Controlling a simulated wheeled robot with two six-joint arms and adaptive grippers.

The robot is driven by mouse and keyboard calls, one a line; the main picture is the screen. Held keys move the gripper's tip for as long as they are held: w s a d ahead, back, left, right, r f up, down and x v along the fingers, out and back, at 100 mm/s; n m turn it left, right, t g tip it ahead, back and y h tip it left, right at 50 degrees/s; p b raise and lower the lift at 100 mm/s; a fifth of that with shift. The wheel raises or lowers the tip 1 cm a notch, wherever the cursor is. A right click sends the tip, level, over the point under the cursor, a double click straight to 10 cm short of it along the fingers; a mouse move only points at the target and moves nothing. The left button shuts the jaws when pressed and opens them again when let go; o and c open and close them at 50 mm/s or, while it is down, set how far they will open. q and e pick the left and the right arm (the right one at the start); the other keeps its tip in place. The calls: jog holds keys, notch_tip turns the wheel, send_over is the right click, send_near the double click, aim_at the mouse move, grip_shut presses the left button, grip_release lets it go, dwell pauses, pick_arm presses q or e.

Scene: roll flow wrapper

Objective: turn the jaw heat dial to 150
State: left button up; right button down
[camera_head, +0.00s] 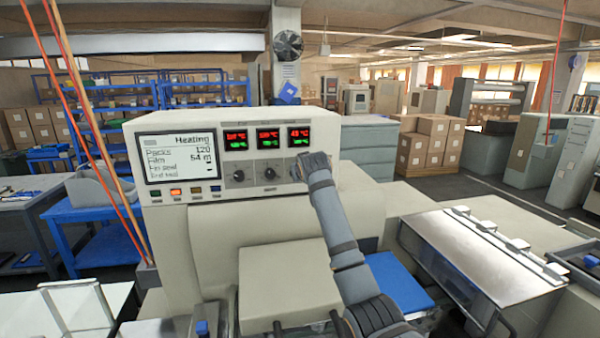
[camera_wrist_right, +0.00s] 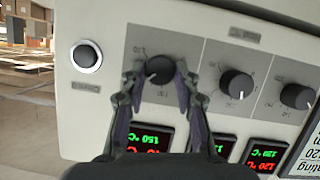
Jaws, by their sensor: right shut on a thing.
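The machine's control panel (camera_head: 215,155) stands ahead, with a row of dark dials under three small red-and-green displays. My right gripper (camera_head: 310,165) reaches the right end of the dial row and covers the rightmost dial in the head view. In the right wrist view, which is turned upside down, my right gripper (camera_wrist_right: 158,78) is shut on that black dial (camera_wrist_right: 159,68), one finger on each side. The display (camera_wrist_right: 150,140) by the held dial shows green 150 °C, with red digits partly hidden by the gripper. My left gripper is not in view.
Two other dials, the middle one (camera_wrist_right: 236,83) and the far one (camera_wrist_right: 297,95), sit beside the held dial. A round black button (camera_wrist_right: 87,57) is on its other side. The screen (camera_head: 181,157) reads Heating. A clear-covered unit (camera_head: 480,250) stands at right.

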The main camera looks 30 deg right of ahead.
jog(key=shift+f+m, duration=0.3)
jog(key=shift+f, duration=0.1)
jog(key=c, duration=1.4)
grip_release()
jog(key=o, duration=0.4)
jog(key=shift+r, duration=0.25)
jog(key=v, duration=1.2)
jog(key=shift+d, duration=0.15)
jog(key=shift+s, duration=0.1)
